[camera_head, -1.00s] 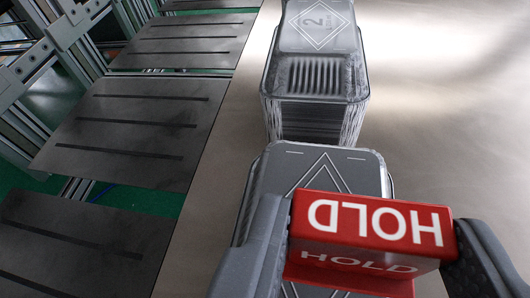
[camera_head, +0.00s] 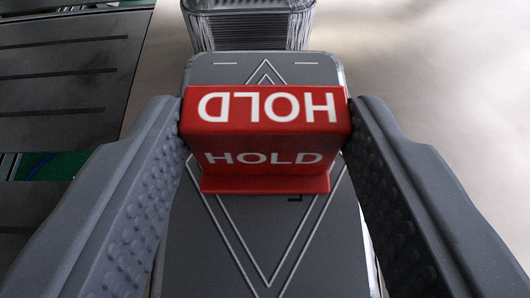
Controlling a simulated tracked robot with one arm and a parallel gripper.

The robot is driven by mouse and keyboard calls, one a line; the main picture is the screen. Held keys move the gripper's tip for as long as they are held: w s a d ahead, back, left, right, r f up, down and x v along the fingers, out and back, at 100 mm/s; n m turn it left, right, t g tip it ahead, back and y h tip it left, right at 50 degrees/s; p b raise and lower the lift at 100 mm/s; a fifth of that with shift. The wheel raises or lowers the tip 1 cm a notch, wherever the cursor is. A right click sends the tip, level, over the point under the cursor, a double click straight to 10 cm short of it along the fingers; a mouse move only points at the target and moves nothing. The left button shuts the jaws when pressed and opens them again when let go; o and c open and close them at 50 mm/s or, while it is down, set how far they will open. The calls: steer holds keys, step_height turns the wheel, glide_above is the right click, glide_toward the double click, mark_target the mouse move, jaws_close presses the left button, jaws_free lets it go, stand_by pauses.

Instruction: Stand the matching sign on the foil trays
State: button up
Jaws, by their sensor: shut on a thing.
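A red sign (camera_head: 265,130) with white HOLD lettering is between the two dark fingers of my gripper (camera_head: 265,125), which is shut on it. The sign is upright, and its upper HOLD reads upside down. It is over a grey plate (camera_head: 190,240) printed with a white diamond outline. I cannot tell whether the sign's base touches the plate. The sign hides the middle of the diamond. Behind the plate is a stack of foil trays (camera_head: 250,30), cut off by the top edge of the view.
The pale table surface (camera_head: 410,60) is bare to the right of the foil trays. At the left are dark slotted panels (camera_head: 60,75) with green floor (camera_head: 55,165) between them.

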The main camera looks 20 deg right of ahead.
steer(key=o, duration=1)
steer(key=shift+f, duration=0.1)
steer(key=shift+s+a+r, duration=0.15)
steer(key=shift+s+r, duration=0.1)
steer(key=shift+r, duration=0.05)
steer(key=p+v, duration=0.3)
steer(key=v, duration=0.8)
steer(key=shift+s+p, duration=0.2)
steer(key=shift+p, duration=0.2)
